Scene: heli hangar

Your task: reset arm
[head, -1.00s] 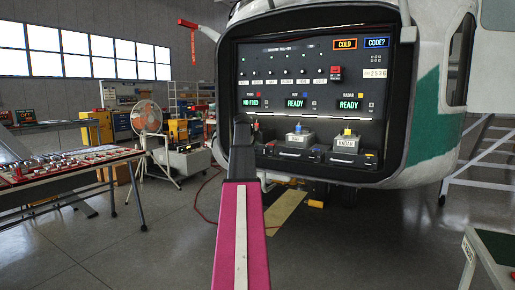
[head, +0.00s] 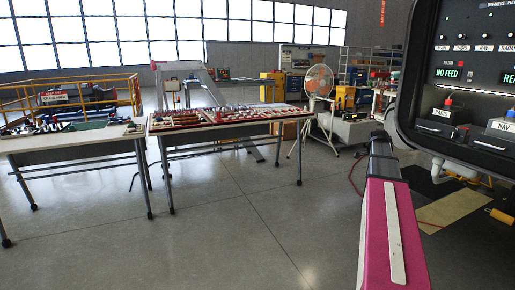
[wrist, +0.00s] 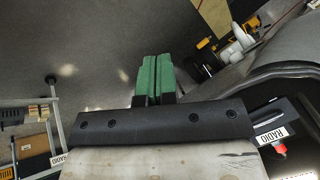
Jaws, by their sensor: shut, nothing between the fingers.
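My gripper shows in the wrist view (wrist: 157,80) as two green fingers pressed together, with nothing between them. In the head view my pink arm reaches forward at the lower right, its dark end close to the left edge of the helicopter's equipment bay (head: 408,100). The gripper's fingers cannot be made out there. In the wrist view the fingers are over open floor, apart from the bay's rim at the right.
A fan (head: 319,82) stands behind. A module labelled NAV (head: 500,128) sits in the bay. The floor (head: 230,225) in the middle is clear.

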